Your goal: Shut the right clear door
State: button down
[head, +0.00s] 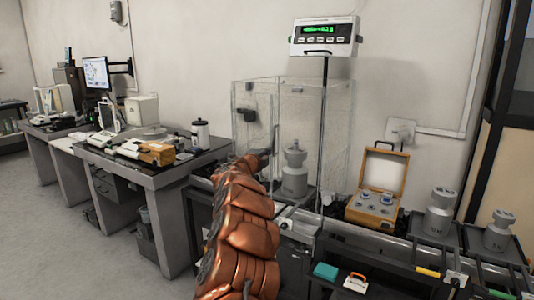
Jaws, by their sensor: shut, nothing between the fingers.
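A clear box-like enclosure (304,120) stands on the bench against the wall. Its clear right side (340,125) shows beside the dark display pole. The panes are see-through and their edges faint, so I cannot tell how far the right door stands open. A grey metal weight (294,172) stands upright inside the enclosure. My orange arm reaches up from the bottom of the view. My gripper (266,152) is small and dark at its end, shut and empty, at the enclosure's left front. I cannot tell whether it touches a pane.
A display (324,37) with green digits tops the pole. An open wooden weight case (379,190) stands right of the enclosure, with two large grey weights (440,212) (498,231) beyond. A teal block (325,271) lies in front.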

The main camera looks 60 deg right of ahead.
jog(key=shift+d, duration=0.15)
jog(key=shift+w+d+p, duration=0.15)
jog(key=shift+d+p, duration=0.45)
jog(key=shift+a, duration=0.15)
jog(key=a+b, duration=0.3)
jog(key=a, duration=1)
jog(key=shift+s+a, duration=0.3)
jog(key=shift+a, duration=0.05)
